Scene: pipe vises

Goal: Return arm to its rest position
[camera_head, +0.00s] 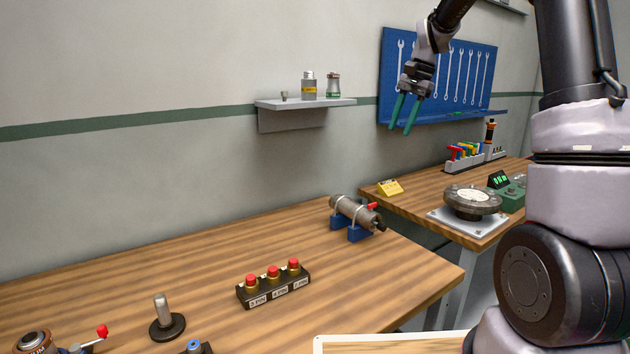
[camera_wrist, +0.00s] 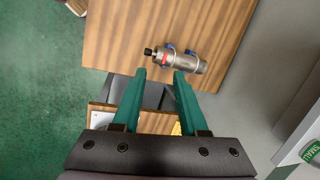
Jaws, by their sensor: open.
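My gripper (camera_head: 404,112) is raised in the air in the head view, in front of the blue wrench board, with its green fingers pointing down. The fingers are apart with nothing between them. In the wrist view my gripper (camera_wrist: 159,84) shows the same open fingers. Below and beyond the fingertips, a grey metal cylinder with a black tip (camera_wrist: 185,61) lies on the wooden table. In the head view this cylinder (camera_head: 354,210) rests on blue supports near the table's right end, clear of my gripper.
A wall shelf (camera_head: 305,103) with small bottles is left of my gripper. The blue wrench board (camera_head: 470,75) is behind it. A block with red-topped fittings (camera_head: 273,283) and a post on a round base (camera_head: 165,320) stand on the near table. A round device (camera_head: 472,200) is on the right table.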

